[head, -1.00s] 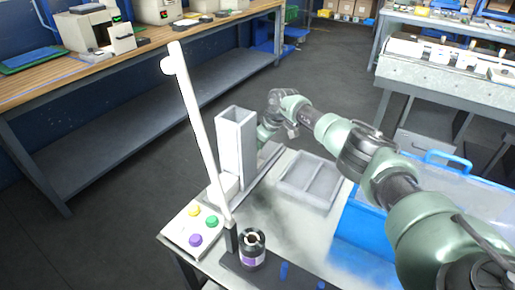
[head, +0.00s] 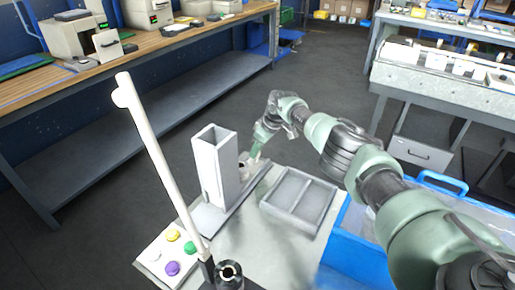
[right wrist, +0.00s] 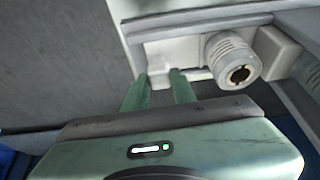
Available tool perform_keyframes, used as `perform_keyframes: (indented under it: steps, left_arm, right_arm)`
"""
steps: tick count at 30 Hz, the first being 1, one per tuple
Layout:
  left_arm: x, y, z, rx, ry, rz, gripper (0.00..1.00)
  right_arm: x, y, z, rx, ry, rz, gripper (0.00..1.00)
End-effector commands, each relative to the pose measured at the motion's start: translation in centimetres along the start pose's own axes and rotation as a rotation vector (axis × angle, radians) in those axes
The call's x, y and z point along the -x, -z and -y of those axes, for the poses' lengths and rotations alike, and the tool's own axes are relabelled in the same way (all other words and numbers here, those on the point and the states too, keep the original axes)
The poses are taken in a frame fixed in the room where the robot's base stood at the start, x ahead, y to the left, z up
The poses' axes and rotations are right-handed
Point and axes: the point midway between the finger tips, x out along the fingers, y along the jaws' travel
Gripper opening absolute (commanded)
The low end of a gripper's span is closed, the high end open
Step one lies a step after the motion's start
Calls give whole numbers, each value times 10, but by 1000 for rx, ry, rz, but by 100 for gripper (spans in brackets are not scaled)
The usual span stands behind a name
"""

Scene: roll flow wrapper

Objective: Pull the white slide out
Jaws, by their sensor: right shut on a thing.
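A tall grey rectangular chute (head: 212,168) stands upright on the small bench. My right gripper (head: 246,158) is behind and to the right of it, low near its base. In the right wrist view my green fingers (right wrist: 160,84) are close together on a small white piece, apparently the white slide (right wrist: 158,72), at the edge of a white housing (right wrist: 185,50). The piece is mostly hidden by the fingers, and the head view does not show it clearly. My left gripper is not in view.
A ribbed round fitting (right wrist: 232,58) sits right of my fingers. A white pole (head: 160,160) rises at the bench's left beside a button panel (head: 170,254). A grey divided tray (head: 299,198) and a blue bin (head: 358,262) lie to the right.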

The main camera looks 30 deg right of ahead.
Motion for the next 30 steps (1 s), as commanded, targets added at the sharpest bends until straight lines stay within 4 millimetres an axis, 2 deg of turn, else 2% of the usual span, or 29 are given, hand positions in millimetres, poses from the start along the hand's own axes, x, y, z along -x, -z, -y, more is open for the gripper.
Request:
perform_keyframes:
  steps: [1, 7, 8, 9, 10, 20, 23, 27, 30]
  left_arm:
    - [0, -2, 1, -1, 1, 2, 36]
    - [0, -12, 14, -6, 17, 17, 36]
    - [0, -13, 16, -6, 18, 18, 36]
    - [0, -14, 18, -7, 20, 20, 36]
    - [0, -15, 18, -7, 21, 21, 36]
    - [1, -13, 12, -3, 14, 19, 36]
    - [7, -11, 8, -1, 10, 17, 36]
    - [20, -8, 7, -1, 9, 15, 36]
    - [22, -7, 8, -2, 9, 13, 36]
  right_arm:
    - [2, -2, -8, -2, -18, -4, 0]
    - [3, -2, -9, -2, -22, -6, 0]
    - [3, -2, -9, -2, -22, -6, 34]
    - [3, -1, -9, -2, -22, -6, 45]
    - [3, -2, -9, -2, -21, -6, 47]
    - [4, -1, -6, -1, -15, -4, 47]
    - [13, -1, -8, 0, -15, -4, 47]
    - [32, -1, -7, 0, -16, -4, 47]
    - [47, -2, -8, 0, -17, -5, 47]
